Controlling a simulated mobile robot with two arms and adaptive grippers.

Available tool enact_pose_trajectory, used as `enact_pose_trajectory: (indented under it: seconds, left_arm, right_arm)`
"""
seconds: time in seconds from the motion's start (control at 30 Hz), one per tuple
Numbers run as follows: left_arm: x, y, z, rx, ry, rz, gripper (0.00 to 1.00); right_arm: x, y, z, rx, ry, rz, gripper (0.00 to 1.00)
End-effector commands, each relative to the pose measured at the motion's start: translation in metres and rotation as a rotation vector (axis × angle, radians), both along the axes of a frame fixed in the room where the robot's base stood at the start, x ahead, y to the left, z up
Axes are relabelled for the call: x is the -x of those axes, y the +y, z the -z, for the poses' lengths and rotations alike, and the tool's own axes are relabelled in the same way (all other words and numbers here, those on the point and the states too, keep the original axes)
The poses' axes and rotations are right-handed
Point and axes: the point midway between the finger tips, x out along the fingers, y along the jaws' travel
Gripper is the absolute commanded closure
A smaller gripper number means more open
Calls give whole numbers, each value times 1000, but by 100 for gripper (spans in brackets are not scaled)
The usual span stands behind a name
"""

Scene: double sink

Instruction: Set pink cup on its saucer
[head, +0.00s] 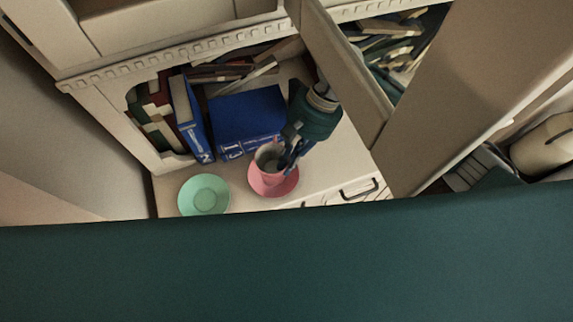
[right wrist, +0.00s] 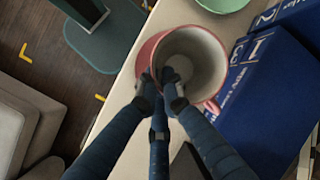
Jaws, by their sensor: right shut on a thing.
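The pink cup (head: 266,163), with a pale grey inside, is over the pink saucer (head: 287,186) on the cabinet shelf in the head view. The cup looks upright, and I cannot tell for sure whether its base touches the saucer. My right gripper (head: 287,159) is shut on the near side of the cup's rim. In the right wrist view the fingers (right wrist: 162,88) pinch the wall of the cup (right wrist: 205,61), one inside and one outside. The cup hides much of the saucer. My left gripper is not in view.
A green saucer (head: 204,194) lies left of the cup near the shelf's front edge. Blue books (head: 246,121) stand behind, close to the cup and gripper. An open cabinet door (head: 345,70) is right of my right arm. Drawers with handles (head: 359,190) are below the shelf.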

Motion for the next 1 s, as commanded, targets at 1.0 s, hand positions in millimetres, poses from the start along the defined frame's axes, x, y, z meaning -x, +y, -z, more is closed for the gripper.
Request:
enact_pose_trajectory:
  seconds: [1.0]
  left_arm:
    - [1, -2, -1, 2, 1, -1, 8]
  right_arm:
    - [0, 0, 44, -1, -1, -2, 78]
